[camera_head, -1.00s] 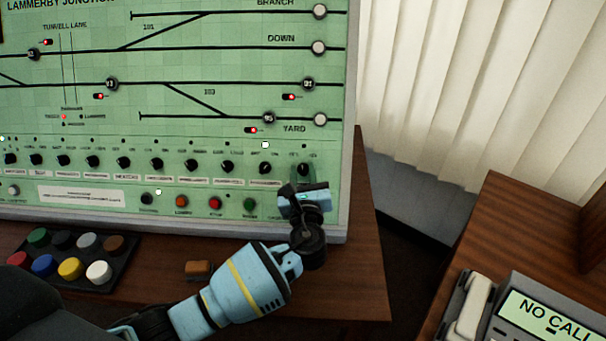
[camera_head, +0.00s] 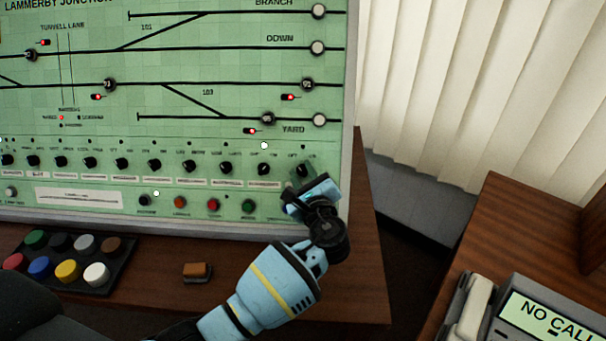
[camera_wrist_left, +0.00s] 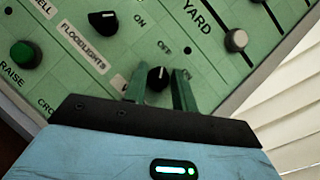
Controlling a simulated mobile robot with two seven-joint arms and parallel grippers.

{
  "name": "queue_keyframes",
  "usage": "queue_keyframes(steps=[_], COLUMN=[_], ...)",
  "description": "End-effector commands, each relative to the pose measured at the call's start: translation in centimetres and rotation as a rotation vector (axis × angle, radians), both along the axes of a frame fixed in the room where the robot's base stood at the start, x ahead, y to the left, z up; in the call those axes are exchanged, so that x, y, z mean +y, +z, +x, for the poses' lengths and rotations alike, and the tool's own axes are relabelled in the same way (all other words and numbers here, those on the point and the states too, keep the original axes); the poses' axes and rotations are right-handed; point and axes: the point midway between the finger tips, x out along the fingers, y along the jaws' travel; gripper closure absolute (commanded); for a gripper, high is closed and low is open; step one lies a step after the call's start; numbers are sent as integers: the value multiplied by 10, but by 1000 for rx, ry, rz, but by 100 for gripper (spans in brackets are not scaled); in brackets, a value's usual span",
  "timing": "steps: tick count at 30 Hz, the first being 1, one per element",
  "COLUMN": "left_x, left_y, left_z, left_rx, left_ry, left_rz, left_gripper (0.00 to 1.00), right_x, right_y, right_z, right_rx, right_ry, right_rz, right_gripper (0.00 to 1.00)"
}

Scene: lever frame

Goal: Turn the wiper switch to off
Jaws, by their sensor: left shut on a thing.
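The wiper switch is a small black rotary knob (camera_wrist_left: 158,77) at the right end of the knob row on the green panel. In the head view the knob (camera_head: 303,169) is partly hidden by my gripper. Its name label is mostly covered. A pale mark on the knob points up in the left wrist view, roughly toward the OFF lettering (camera_wrist_left: 164,49). My left gripper (camera_wrist_left: 159,86) has its green fingers on either side of the knob and is shut on it. It also shows in the head view (camera_head: 304,174). My right gripper is out of view.
The floodlights knob (camera_wrist_left: 103,22) is the neighbouring knob. A green button (camera_head: 248,206) and other coloured buttons sit below the row. A button tray (camera_head: 124,262) and a brown block (camera_head: 197,271) lie on the desk. A telephone (camera_head: 540,315) stands at right.

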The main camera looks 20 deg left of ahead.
Motion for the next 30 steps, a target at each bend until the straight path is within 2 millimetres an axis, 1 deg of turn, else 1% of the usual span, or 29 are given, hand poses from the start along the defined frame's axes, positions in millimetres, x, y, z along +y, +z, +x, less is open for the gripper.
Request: queue_keyframes(steps=[6,7,8,16,19,23,30], left_x=[0,0,0,0,-3,-13,-33], left_y=[2,2,2,1,0,0,0], left_z=[0,0,0,0,-5,-19,-50], left_rx=[-3,-3,-3,-1,0,-1,-1], left_ry=[0,0,0,0,-1,-2,-1], left_rz=[0,0,0,1,0,-2,-3], left_gripper=[96,70,67,67,67,67,67], right_x=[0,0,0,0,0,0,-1], right_y=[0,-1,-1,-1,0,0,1], right_z=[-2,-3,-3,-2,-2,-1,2], right_rx=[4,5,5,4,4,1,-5], right_ry=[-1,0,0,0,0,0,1], right_rz=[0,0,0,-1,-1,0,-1], right_gripper=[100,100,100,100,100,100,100])
